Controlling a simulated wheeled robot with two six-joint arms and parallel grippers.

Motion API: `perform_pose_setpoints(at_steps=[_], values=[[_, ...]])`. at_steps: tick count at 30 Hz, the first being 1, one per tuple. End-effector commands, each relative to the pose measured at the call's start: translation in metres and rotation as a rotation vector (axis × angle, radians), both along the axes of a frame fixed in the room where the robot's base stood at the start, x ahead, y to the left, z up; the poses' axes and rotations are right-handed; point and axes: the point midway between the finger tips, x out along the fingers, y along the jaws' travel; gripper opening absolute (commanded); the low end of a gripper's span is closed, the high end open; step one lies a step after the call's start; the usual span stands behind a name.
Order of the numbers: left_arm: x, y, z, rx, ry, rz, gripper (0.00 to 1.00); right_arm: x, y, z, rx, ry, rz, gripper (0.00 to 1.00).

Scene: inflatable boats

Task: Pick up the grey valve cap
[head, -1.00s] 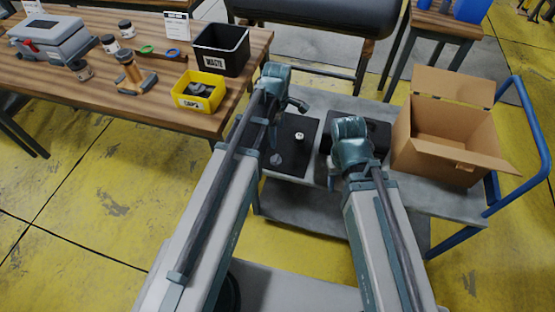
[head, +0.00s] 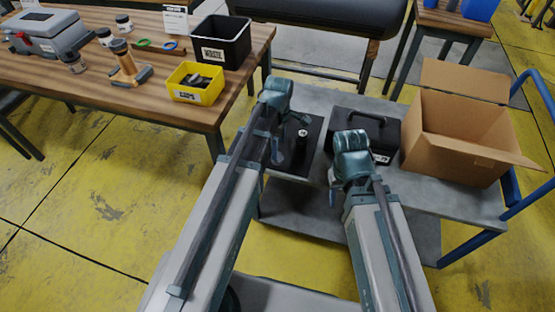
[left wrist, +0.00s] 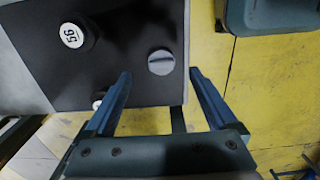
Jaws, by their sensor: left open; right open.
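The grey valve cap (left wrist: 161,62) is a small round disc with a bar across its top. It lies on a black mat (left wrist: 125,88) near the mat's right edge in the left wrist view. My left gripper (left wrist: 163,92) is open and points down over the mat, its fingers apart and empty. The cap shows beyond the fingertips, roughly centred between them. In the head view the left gripper (head: 284,152) hides the cap. My right gripper (head: 334,197) hangs over the cart, right of the mat, partly hidden by its own arm.
A black knob-like piece with a white "56" label (left wrist: 73,35) stands on the mat, left of the cap. A small white item (left wrist: 98,103) is by the left finger. A black case (head: 372,125) and open cardboard box (head: 455,135) share the cart. A yellow bin (head: 195,83) is on the bench.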

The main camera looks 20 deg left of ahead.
Motion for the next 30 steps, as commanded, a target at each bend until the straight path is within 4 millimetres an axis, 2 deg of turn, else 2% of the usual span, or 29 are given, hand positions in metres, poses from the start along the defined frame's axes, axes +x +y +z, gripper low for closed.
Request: perform_pose_setpoints(at_steps=[11,21,30], values=[[-0.002,0.003,-0.047,0.000,0.000,0.000,0.92,0.000,0.000,-0.047,0.000,0.000,0.000,0.50],[-0.002,0.003,-0.048,0.000,0.000,0.000,0.90,0.000,0.000,-0.048,0.000,0.000,0.000,0.50],[-0.002,0.003,-0.048,0.000,0.000,0.000,0.36,0.000,0.000,-0.048,0.000,0.000,0.000,0.50]])
